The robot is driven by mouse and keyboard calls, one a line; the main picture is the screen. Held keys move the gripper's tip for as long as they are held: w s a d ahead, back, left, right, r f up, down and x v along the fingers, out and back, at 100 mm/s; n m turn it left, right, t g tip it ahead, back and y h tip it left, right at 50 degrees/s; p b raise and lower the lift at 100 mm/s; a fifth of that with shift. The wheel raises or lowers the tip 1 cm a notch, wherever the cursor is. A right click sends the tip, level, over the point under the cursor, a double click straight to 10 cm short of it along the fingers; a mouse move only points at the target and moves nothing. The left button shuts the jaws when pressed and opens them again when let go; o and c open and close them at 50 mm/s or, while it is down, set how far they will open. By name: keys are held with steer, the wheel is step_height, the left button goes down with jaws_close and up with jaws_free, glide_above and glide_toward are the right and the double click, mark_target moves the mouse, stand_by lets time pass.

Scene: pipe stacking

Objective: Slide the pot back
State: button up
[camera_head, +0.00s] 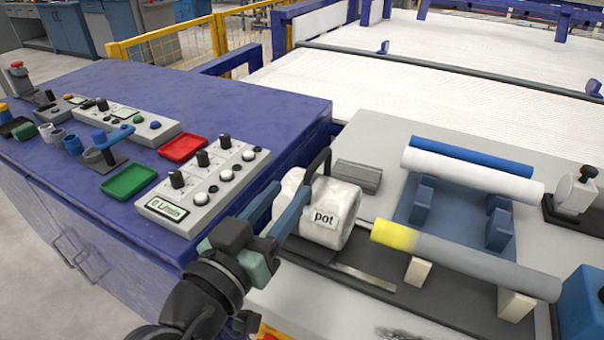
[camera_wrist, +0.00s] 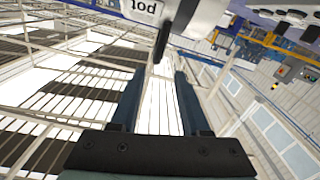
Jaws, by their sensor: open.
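The pot (camera_head: 322,212) is a whitish, rounded block with a "pot" label, on a dark rail at the near left of the grey bench. A black upright handle (camera_head: 318,163) rises from its far left side. My gripper (camera_head: 288,192) is at the pot's left side, fingers apart. In the wrist view, my open gripper (camera_wrist: 160,75) has nothing between its fingers. The pot (camera_wrist: 203,18) shows upside down at the top there, with the black handle (camera_wrist: 162,42) just beyond the fingertips. Whether a finger touches the pot is hard to tell.
A grey pipe with a yellow end (camera_head: 460,258) lies on cream blocks (camera_head: 417,272), its yellow end close to the pot's right. White (camera_head: 470,170) and blue (camera_head: 470,155) pipes lie behind on a blue rack. A blue control table (camera_head: 240,100) with panels and trays stands left.

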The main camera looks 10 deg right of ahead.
steer(key=shift+v, duration=1.6)
